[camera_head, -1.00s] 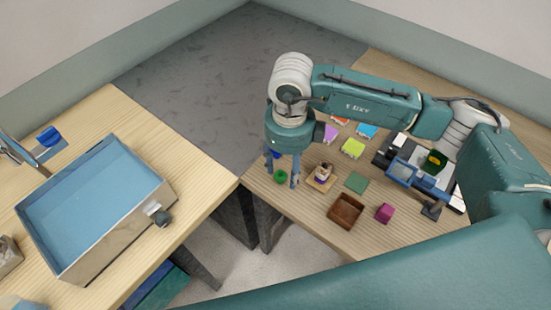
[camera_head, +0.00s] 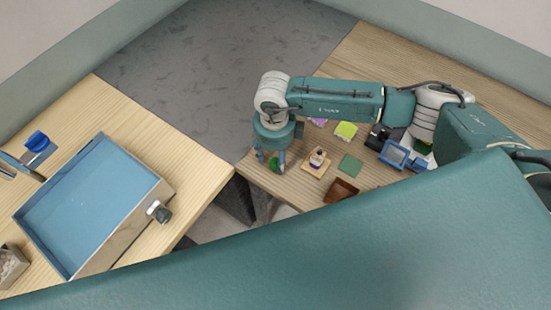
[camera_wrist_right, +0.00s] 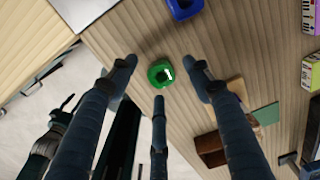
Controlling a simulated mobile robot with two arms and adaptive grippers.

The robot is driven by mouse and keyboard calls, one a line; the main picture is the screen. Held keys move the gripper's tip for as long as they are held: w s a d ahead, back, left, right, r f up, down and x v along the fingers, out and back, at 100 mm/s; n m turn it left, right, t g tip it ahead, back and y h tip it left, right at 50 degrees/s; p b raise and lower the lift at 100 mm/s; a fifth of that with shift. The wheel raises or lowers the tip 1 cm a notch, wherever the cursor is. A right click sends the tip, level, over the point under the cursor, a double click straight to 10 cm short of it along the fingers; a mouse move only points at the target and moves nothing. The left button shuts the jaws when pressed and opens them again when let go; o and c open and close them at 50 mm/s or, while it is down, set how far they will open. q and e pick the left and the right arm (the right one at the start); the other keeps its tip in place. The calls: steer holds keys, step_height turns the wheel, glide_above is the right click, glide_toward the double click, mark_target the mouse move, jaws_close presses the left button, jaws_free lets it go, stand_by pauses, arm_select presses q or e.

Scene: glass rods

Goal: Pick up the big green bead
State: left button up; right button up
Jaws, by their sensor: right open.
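The big green bead (camera_wrist_right: 160,74) sits on the wooden table near its edge, with a dark hole and a white mark on it. It also shows in the head view (camera_head: 274,164), partly covered by the fingers. My right gripper (camera_wrist_right: 160,82) is open, with its fingers spread on both sides of the bead and the third finger just below it in the wrist view. In the head view the right gripper (camera_head: 269,161) points down at the table corner. I cannot tell whether any finger touches the bead. My left gripper is not in view.
A blue bead (camera_wrist_right: 184,6) lies near the green one. A small figure on a wooden base (camera_head: 316,163), a green square (camera_head: 350,165) and a brown box (camera_head: 341,190) stand to the right. A blue-lined tray (camera_head: 85,205) is on the left table.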

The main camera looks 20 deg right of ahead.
steer(key=shift+f, duration=0.45)
steer(key=shift+s+f, duration=0.1)
steer(key=shift+f, duration=0.2)
steer(key=shift+c, duration=1)
steer(key=c, duration=0.5)
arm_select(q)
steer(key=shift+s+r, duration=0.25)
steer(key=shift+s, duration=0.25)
arm_select(e)
steer(key=c, duration=0.5)
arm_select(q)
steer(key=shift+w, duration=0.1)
